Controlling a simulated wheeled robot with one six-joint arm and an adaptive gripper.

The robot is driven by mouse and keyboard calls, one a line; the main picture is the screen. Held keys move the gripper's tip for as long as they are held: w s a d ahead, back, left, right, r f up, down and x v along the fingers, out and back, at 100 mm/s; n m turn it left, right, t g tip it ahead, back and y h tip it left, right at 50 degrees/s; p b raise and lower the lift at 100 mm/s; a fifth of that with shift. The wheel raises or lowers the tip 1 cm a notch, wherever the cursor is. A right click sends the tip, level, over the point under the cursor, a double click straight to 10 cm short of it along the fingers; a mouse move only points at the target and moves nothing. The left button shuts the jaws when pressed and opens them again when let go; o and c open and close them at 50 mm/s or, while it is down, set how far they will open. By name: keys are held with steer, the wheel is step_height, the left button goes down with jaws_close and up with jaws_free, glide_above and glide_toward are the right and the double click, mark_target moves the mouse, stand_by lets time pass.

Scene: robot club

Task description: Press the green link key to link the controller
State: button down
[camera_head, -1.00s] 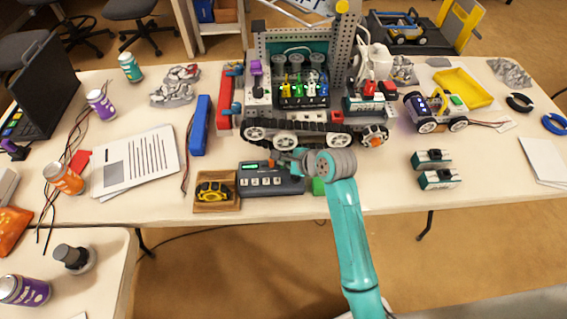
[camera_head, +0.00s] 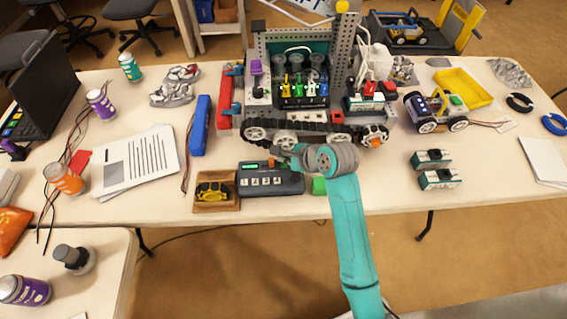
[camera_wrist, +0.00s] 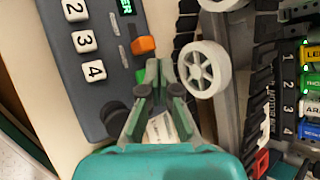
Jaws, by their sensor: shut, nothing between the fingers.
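The dark grey controller box (camera_head: 272,188) lies on the table in front of the tracked robot, with white number keys (camera_wrist: 86,42), an orange lever (camera_wrist: 144,45) and a lit green display (camera_wrist: 126,6). A dark round knob (camera_wrist: 113,117) is at its right end in the head view.
The tracked robot (camera_head: 300,128) stands close behind the box; its pale wheel (camera_wrist: 203,69) is beside my fingertips. A wooden tray (camera_head: 215,204) with a yellow-black item touches the box's left side. Two small teal-white modules (camera_head: 440,180) lie to the right. The table's front edge is close.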

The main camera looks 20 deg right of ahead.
mark_target(285, 165)
steer(key=shift+r, duration=2.3)
